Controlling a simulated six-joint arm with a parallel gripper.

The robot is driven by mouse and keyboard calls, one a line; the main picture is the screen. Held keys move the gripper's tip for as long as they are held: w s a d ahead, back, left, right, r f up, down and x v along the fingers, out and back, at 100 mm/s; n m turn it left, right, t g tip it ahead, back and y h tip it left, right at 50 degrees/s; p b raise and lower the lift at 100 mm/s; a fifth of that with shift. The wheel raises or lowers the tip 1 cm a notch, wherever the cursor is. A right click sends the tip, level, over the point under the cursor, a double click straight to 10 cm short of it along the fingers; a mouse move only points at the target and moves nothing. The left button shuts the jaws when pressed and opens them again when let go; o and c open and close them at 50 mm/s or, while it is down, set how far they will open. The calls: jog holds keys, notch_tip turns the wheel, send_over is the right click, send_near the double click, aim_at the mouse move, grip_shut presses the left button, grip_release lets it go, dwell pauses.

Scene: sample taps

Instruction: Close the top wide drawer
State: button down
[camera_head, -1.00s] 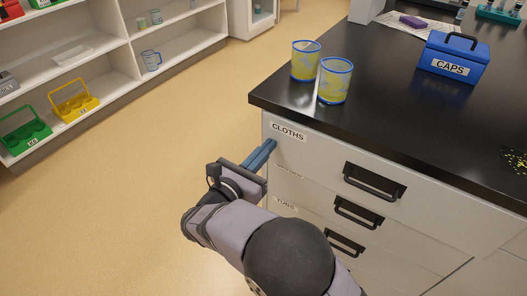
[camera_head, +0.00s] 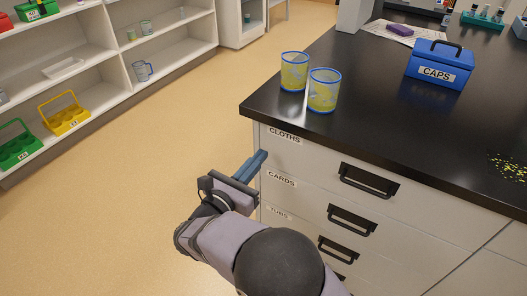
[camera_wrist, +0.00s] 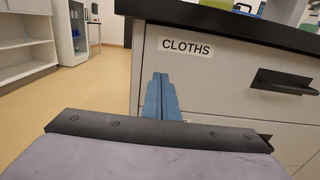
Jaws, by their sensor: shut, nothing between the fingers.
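The top wide drawer (camera_head: 312,163) has a pale front labelled CLOTHS and a black handle (camera_head: 369,180). Its front sits under the black counter's overhang and looks about flush with the drawer fronts below. The counter edge cuts across the top of its label in the head view.
More drawers, one labelled CARDS (camera_head: 282,180), lie below. Two yellow-and-blue cups (camera_head: 323,92) stand near the counter's left corner, and a blue CAPS box (camera_head: 439,66) farther back. White shelves (camera_head: 105,45) stand at the left. The floor between is clear.

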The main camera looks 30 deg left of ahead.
jog(key=s, duration=1)
jog(key=shift+s+f, duration=0.15)
jog(key=shift+s, duration=0.25)
jog(key=w+d+f+m+g+h, duration=0.3)
jog(key=w+d+m+g+h, duration=0.15)
jog(key=d, duration=0.75)
jog(key=w+d+f+m+g+h, duration=0.2)
jog(key=w+d+m+g+h, duration=0.3)
jog(key=d, duration=0.7)
jog(key=s+d+f+m+g+y, duration=0.35)
jog(key=s+d+m+y, duration=0.2)
jog(key=d+m, duration=0.6)
jog(key=s+d+f+m+g+y, duration=0.45)
jog(key=d+m, duration=0.45)
jog(key=m, duration=0.6)
notch_tip(320, 180, up, 28)
jog(key=s+p, duration=0.1)
jog(key=p, duration=2.6)
jog(key=shift+s+r, duration=0.15)
jog(key=shift+s, duration=0.15)
jog(key=shift+g+h, duration=0.25)
